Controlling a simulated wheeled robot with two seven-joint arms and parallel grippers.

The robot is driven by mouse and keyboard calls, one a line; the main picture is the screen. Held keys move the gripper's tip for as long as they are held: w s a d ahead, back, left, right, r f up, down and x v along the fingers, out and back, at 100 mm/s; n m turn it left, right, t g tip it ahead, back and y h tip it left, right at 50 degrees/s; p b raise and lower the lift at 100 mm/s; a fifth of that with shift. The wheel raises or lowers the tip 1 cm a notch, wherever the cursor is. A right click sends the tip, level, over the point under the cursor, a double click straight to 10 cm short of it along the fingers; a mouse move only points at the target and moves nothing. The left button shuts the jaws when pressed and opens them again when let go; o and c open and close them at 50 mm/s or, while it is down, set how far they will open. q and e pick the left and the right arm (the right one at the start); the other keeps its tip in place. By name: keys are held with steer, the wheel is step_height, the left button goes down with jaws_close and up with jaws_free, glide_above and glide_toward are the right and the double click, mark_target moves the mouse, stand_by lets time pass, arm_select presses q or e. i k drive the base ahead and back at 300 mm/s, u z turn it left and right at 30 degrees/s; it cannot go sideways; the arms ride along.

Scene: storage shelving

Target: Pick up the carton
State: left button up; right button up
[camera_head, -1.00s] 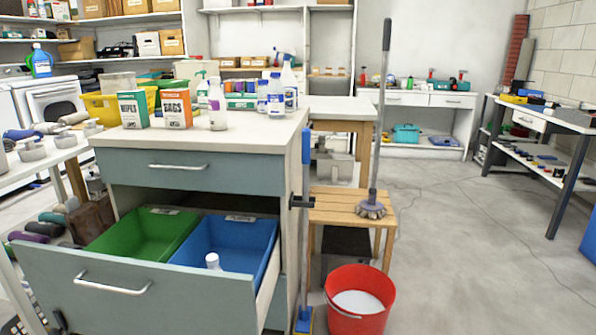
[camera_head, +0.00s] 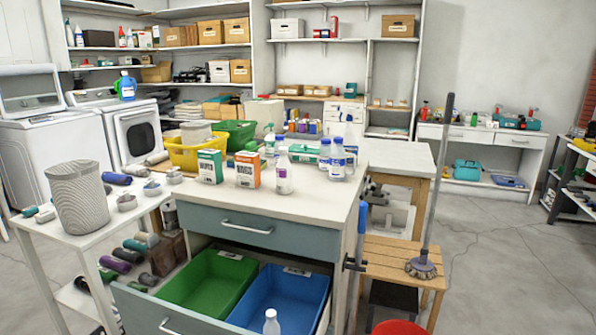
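Two small cartons stand upright side by side on the white top of the cabinet (camera_head: 330,205). One is a green and white carton (camera_head: 210,167), and to its right is an orange and white carton (camera_head: 247,170). I cannot tell which one the task means. A white bottle with a purple label (camera_head: 284,175) stands just right of the orange carton. Neither of my grippers shows in the head view.
The cabinet's lower drawer is open, with a green bin (camera_head: 207,283) and a blue bin (camera_head: 285,301) holding a white bottle (camera_head: 271,322). A yellow basket (camera_head: 195,155) stands behind the cartons.

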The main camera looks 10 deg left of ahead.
mark_target(248, 165)
steer(key=u, duration=1.9)
steer(key=i, duration=2.1)
steer(key=z, duration=0.85)
